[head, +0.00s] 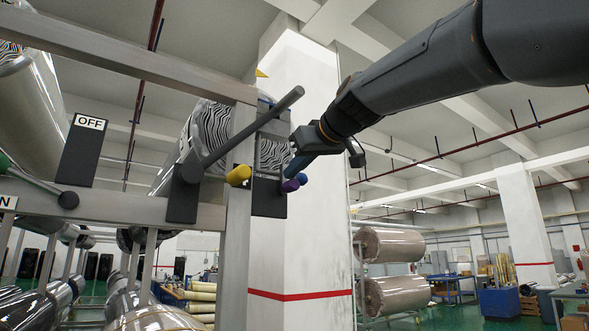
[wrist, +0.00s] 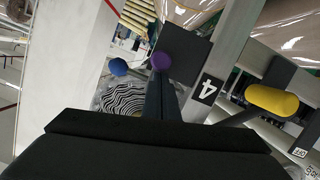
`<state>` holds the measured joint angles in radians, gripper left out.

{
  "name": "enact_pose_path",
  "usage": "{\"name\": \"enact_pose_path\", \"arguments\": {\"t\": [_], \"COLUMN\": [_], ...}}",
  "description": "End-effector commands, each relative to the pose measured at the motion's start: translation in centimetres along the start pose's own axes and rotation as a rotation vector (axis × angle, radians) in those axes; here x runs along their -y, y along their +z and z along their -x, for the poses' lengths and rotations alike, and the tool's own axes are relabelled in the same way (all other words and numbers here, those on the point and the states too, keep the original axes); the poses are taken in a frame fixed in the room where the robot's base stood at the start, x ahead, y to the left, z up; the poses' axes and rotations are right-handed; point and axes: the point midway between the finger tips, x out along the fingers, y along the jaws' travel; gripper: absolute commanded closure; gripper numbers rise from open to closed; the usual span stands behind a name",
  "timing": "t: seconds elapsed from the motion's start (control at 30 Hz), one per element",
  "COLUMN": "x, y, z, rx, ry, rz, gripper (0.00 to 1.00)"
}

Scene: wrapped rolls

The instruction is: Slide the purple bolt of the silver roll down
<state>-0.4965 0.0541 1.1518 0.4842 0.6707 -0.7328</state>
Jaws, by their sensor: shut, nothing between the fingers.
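The purple bolt (head: 290,186) is a rounded knob in front of a dark plate on the grey frame. In the wrist view the purple knob (wrist: 161,61) shows just beyond my fingertips. My gripper (head: 291,172) is shut and empty, its fingers pointing down at the purple knob from above. The fingertips look close to it or touching; I cannot tell which. A silver roll (head: 163,180) with a black-and-white wavy end lies behind the frame. Its wavy end also shows in the wrist view (wrist: 124,97), partly hidden by my gripper.
A yellow knob (head: 238,175) and a dark slanted bar (head: 250,133) are to the left. A plate marked 4 (wrist: 208,90) is on the post.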

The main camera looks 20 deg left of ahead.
Motion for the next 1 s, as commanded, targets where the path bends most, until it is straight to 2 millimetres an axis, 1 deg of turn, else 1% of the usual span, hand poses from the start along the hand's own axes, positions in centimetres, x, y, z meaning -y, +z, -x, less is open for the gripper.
{"name": "enact_pose_path", "arguments": {"t": [0.17,0.4,0.5,1.0], "x": [0.3,1.0,1.2,1.3], "y": [1.3,3.6,4.2,4.4], "z": [-0.4,-1.0,-1.1,-1.2], "rx": [0.0,0.0,0.0,0.009], "ry": [-0.001,-0.001,-0.002,-0.005], "rz": [0.0,0.0,0.0,-0.001], "gripper": [1.0,1.0,1.0,1.0]}}
